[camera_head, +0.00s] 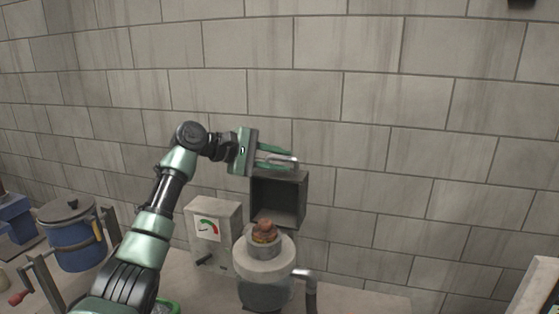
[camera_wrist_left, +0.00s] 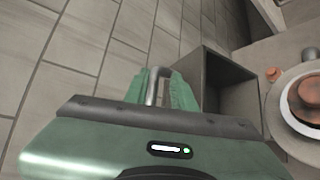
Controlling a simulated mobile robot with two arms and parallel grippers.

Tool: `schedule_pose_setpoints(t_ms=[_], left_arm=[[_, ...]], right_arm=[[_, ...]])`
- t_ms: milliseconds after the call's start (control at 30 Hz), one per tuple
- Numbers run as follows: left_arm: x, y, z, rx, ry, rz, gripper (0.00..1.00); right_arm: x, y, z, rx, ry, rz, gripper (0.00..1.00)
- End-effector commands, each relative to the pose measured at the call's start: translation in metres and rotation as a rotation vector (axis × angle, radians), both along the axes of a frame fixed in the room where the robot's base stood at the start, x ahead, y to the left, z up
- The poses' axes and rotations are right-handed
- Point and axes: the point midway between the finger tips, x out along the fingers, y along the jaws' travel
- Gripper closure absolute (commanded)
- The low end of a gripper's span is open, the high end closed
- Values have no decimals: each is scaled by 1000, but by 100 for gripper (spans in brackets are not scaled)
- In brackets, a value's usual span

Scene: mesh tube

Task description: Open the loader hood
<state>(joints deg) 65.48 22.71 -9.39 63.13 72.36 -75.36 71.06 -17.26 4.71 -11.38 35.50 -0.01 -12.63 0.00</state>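The loader hood (camera_head: 278,197) is a dark grey open-sided box. It is tipped up above the round loader (camera_head: 265,262), with its hollow inside facing the head camera. It also shows in the left wrist view (camera_wrist_left: 222,85). The loader's opening is uncovered, with brownish round pieces (camera_head: 265,232) in it. A metal handle (camera_head: 292,161) sits at the hood's upper edge. My left gripper (camera_head: 280,157) is at this handle. In the left wrist view its green fingers (camera_wrist_left: 162,90) are on both sides of the handle bar, close against it. My right gripper is not in view.
A grey box with a dial gauge (camera_head: 209,229) stands left of the loader. A blue lidded pot (camera_head: 78,237) is at the far left. A pipe (camera_head: 309,283) leaves the loader's right side. A block wall is close behind; the counter's right part is clear.

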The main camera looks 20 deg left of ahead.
Motion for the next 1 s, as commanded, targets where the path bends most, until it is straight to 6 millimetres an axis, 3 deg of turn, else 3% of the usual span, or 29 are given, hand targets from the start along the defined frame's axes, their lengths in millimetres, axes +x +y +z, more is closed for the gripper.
schedule_pose_setpoints(t_ms=[333,700,1000], left_arm=[[-3,5,0,2,-2,1,77],[-39,46,19,2,-3,1,77],[-49,56,27,1,-1,0,77]], right_arm=[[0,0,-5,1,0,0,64],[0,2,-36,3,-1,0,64],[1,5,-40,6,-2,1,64]])
